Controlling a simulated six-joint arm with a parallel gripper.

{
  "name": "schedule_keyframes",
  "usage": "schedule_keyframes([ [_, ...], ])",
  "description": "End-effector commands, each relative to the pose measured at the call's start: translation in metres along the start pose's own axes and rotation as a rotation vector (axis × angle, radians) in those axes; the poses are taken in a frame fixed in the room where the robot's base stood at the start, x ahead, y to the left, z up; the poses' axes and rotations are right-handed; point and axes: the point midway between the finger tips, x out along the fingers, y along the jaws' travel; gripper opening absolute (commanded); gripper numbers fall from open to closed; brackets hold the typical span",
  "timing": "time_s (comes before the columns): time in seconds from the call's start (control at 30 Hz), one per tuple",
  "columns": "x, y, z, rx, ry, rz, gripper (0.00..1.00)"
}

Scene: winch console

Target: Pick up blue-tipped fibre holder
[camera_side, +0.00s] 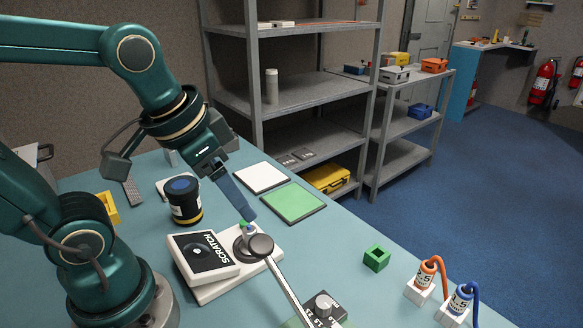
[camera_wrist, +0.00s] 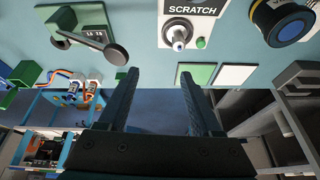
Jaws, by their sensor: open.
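A small pale upright piece with a bluish tip (camera_wrist: 179,42), likely the blue-tipped holder, stands in the round grey port of the white unit marked SCRATCH (camera_wrist: 194,8). In the side view this unit (camera_side: 207,291) lies on the blue-green table, and the port is partly hidden by a dark lever knob. My gripper (camera_side: 246,213) points down just above the port, with nothing seen in it. In the wrist view my gripper (camera_wrist: 157,78) has its two dark fingers well apart, and the pale piece shows beyond the tips.
A lever knob (camera_side: 262,246) on a long rod passes close to the port. A blue-labelled cabled holder (camera_side: 459,301) and an orange one (camera_side: 427,276) stand at right. A green block (camera_side: 376,258), black-and-yellow jar (camera_side: 184,200) and green pad (camera_side: 294,203) lie around.

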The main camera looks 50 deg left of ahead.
Motion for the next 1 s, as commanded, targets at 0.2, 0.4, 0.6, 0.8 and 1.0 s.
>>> schedule_keyframes([
  [0.2, 0.036, -0.019, -0.016, -0.007, -0.190, 0.005, 0.66],
  [0.4, 0.068, -0.033, -0.014, -0.042, -0.329, 0.023, 0.66],
  [0.6, 0.084, -0.037, -0.005, -0.071, -0.398, 0.033, 0.66],
  [0.8, 0.102, -0.037, 0.004, -0.074, -0.406, 0.035, 0.66],
  [1.0, 0.123, -0.036, 0.012, -0.074, -0.404, 0.034, 0.66],
])
